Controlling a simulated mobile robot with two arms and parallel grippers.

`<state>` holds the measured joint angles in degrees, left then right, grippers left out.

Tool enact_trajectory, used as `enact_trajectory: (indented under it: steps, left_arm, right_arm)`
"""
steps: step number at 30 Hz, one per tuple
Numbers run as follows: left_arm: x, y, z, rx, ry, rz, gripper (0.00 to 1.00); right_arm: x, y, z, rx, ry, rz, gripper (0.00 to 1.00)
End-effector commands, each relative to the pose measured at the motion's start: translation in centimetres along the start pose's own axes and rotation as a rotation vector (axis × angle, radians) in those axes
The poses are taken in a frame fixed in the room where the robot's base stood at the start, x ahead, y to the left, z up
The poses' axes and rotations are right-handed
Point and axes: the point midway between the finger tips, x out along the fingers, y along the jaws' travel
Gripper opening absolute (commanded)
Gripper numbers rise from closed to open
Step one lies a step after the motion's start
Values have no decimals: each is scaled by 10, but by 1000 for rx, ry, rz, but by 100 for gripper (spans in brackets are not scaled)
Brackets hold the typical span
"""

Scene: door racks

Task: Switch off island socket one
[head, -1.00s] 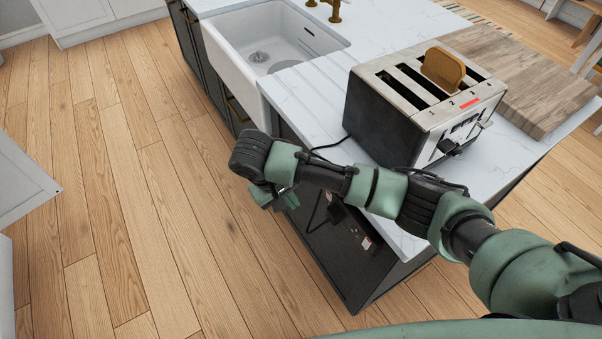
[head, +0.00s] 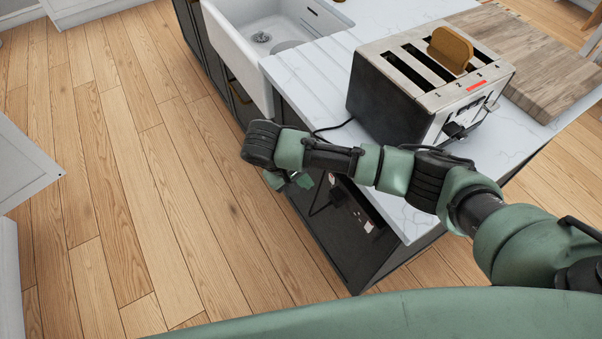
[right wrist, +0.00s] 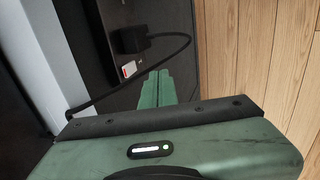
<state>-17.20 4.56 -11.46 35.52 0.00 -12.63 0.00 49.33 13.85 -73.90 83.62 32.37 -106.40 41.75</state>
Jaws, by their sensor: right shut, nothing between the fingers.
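A small white-and-red socket or switch plate (head: 368,226) is on the dark end panel of the island (head: 345,250). In the right wrist view, the plate (right wrist: 129,69) sits beside a black plug (right wrist: 128,40) with a dark cable. The plug also shows in the head view (head: 337,196). Which socket is number one cannot be read. My right gripper (head: 292,182) is low beside the island panel, left of the plug in the head view. In the right wrist view, its green fingers (right wrist: 157,80) are closed together, empty, pointing toward the panel. My left gripper is out of view.
A toaster (head: 395,105) with a slice of bread (head: 450,49) stands on the white counter (head: 310,70), its cable running over the edge. A wooden board (head: 535,75) lies behind it. A white sink (head: 235,55) is at the far left. Wooden floor (head: 140,180) is clear left of the island.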

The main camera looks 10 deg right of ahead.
Motion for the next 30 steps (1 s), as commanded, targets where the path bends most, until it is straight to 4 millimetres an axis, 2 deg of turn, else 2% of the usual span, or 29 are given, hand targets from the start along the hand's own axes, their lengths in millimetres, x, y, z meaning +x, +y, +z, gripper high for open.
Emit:
enact_trajectory:
  steps: [5,7,12,26,30]
  left_arm:
    - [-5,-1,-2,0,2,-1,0]
    - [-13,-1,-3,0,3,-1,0]
    - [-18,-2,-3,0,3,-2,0]
    - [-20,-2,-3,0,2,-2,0]
    - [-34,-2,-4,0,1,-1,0]
  right_arm:
    - [37,2,1,0,-3,3,0]
    - [36,18,0,2,0,3,0]
    - [43,34,0,0,0,2,0]
    - [46,39,0,-1,0,-1,0]
    - [43,47,2,3,-6,-50,0]
